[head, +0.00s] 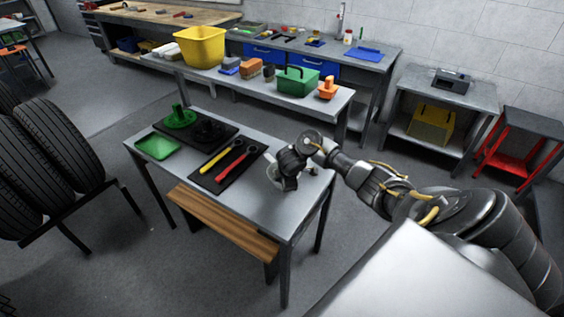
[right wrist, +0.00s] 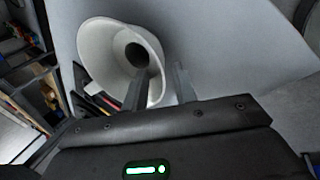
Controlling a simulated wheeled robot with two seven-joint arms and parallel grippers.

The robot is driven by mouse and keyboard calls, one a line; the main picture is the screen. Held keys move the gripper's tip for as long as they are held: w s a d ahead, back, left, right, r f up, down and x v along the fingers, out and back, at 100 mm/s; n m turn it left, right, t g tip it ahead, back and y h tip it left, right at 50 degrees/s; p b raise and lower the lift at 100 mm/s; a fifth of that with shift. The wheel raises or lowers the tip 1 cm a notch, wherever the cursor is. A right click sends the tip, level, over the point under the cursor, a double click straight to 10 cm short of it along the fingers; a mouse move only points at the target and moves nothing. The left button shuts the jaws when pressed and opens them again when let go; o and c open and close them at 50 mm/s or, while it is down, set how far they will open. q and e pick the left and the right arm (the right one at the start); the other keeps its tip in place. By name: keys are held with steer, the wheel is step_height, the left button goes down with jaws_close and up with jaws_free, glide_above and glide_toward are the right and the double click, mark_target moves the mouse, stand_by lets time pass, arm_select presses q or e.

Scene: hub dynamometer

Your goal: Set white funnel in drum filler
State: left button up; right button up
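The white funnel (right wrist: 95,45) shows in the right wrist view with its wide mouth facing the camera and a dark hole in the middle. In the head view the funnel (head: 273,173) is at the right part of the grey table, partly hidden by my right gripper. My right gripper (right wrist: 158,85) is open, with one finger over the funnel's mouth and the other just outside its rim; I cannot tell if they touch it. A green piece with a post (head: 180,117) and a black round piece (head: 207,131) stand on a black mat; neither is clearly the drum filler. My left gripper is not in view.
The grey table (head: 262,215) also holds a green tray (head: 158,146) and a dark mat with yellow- and red-handled tools (head: 222,157). Behind it, a bench carries a yellow bucket (head: 202,47) and a green toolbox (head: 298,82). A wooden bench (head: 222,222) stands at the near side.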

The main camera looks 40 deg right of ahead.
steer(key=shift+x, duration=0.8)
steer(key=shift+r, duration=0.1)
steer(key=shift+c, duration=0.5)
jaws_close()
steer(key=shift+r, duration=0.1)
